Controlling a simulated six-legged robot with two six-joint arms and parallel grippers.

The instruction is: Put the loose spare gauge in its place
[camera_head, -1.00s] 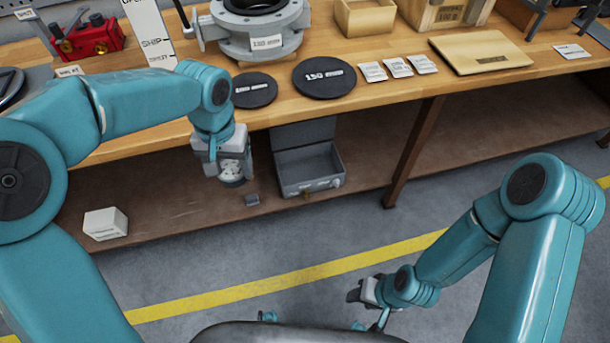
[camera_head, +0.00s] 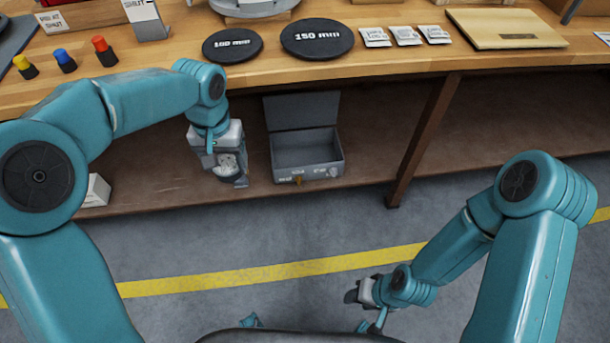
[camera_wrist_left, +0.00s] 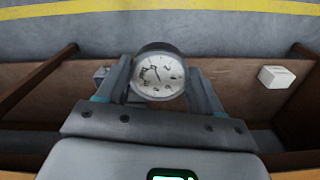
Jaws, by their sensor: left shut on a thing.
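The spare gauge is a round dial with a white face and dark rim. It shows between the fingers of my left gripper (camera_wrist_left: 162,85) in the left wrist view, where the gauge (camera_wrist_left: 157,76) faces the camera. In the head view my left gripper (camera_head: 232,172) is shut on the gauge (camera_head: 228,164), in front of the lower shelf and left of an open grey box (camera_head: 308,153). The gauge's lower part is partly hidden by the fingers. My right gripper (camera_head: 362,292) is low over the floor at the right; its fingers are too small to read.
The grey box stands on the lower shelf (camera_head: 150,190), lid raised, inside looking empty. A white box (camera_head: 97,190) sits left on that shelf. The bench edge (camera_head: 400,66) overhangs above. Black discs marked 100 mm (camera_head: 232,46) and 150 mm (camera_head: 317,38) lie on the bench.

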